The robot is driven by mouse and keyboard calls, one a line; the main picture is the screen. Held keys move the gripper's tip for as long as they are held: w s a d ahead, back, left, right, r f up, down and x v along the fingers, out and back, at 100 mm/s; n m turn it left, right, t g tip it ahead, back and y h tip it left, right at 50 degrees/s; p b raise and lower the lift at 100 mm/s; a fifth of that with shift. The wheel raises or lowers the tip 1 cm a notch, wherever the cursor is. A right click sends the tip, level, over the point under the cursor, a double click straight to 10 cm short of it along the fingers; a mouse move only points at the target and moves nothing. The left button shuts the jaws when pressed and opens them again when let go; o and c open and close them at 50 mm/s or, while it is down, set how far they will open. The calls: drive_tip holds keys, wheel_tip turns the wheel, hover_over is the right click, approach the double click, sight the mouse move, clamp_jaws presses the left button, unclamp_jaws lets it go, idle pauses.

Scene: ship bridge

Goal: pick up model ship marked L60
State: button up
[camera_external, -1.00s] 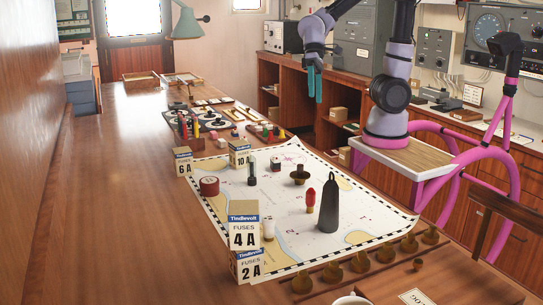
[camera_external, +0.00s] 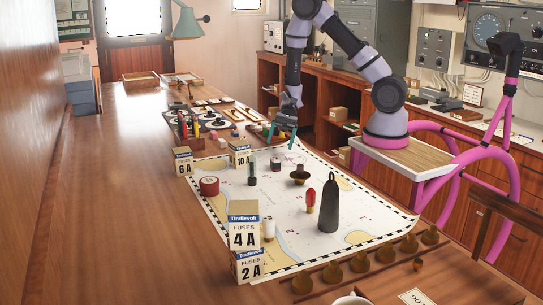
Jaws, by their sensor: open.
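My gripper (camera_external: 283,138) is open and empty, its teal fingers pointing down above the far edge of the chart (camera_external: 225,215). No mark L60 can be read in this view, so I cannot tell which thing is the model ship. Small coloured pieces (camera_external: 255,130) lie on the table just left of my gripper and partly behind it. A small dark-and-light piece (camera_external: 275,164) stands on the chart below my fingers, apart from them.
On the chart stand a tall dark weight (camera_external: 328,206), a brass piece (camera_external: 300,176), a red piece (camera_external: 311,201) and a red round tin (camera_external: 209,187). Fuse boxes (camera_external: 244,226) stand at its left edge. The table's left side (camera_external: 125,200) is clear.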

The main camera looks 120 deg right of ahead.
sight(275, 163)
drive_tip(key=x, duration=0.9)
drive_tip(key=shift+s+f, duration=0.1)
drive_tip(key=shift+s, duration=0.15)
clamp_jaws()
